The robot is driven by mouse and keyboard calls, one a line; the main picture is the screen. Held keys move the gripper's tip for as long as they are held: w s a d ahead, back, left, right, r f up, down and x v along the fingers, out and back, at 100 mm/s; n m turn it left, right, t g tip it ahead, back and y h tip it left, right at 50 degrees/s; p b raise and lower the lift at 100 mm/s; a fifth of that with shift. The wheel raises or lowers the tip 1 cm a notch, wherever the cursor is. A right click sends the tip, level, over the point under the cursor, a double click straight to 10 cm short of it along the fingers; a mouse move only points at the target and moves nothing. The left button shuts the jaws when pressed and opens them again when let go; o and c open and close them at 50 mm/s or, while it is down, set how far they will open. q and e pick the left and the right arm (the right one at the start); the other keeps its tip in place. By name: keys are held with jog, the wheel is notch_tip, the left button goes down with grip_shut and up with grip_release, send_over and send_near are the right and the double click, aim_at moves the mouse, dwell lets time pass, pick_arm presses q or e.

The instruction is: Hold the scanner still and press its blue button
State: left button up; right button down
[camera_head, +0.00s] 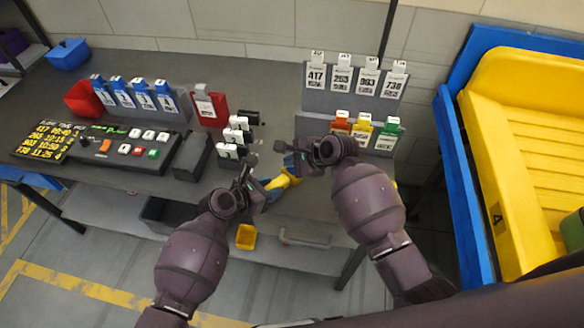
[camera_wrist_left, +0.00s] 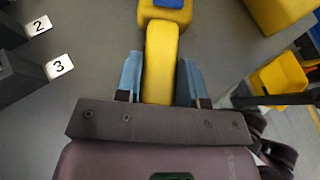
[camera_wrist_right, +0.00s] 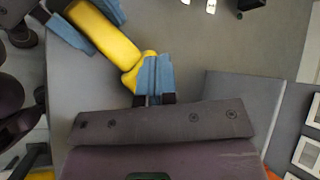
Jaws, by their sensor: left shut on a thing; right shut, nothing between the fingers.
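The yellow scanner (camera_head: 285,181) is held above the front of the grey table. My left gripper (camera_wrist_left: 161,65) is shut on its yellow handle (camera_wrist_left: 160,45), with one blue finger on each side. My right gripper (camera_wrist_right: 152,62) is shut and empty, its blue fingertips close beside or over the scanner's head (camera_wrist_right: 132,78); I cannot tell if they touch. In the left wrist view, a blue patch shows on the scanner's head at the top edge; I cannot tell if it is the button or a fingertip. The button is not clearly visible in the other views.
A grey card rack (camera_head: 315,126) stands just behind my right gripper. Small black-and-white numbered blocks (camera_head: 236,131) and a dark box (camera_head: 190,157) are left of the scanner. A button panel (camera_head: 128,143) is farther left. A yellow tray (camera_head: 530,130) is at right.

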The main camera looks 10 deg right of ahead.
aim_at(292, 171)
jog(key=shift+f, duration=0.3)
jog(key=shift+f, duration=0.4)
dwell(0.9)
jog(key=shift+r, duration=0.85)
jog(key=shift+r, duration=2.5)
pick_arm(q)
jog(key=o, duration=0.8)
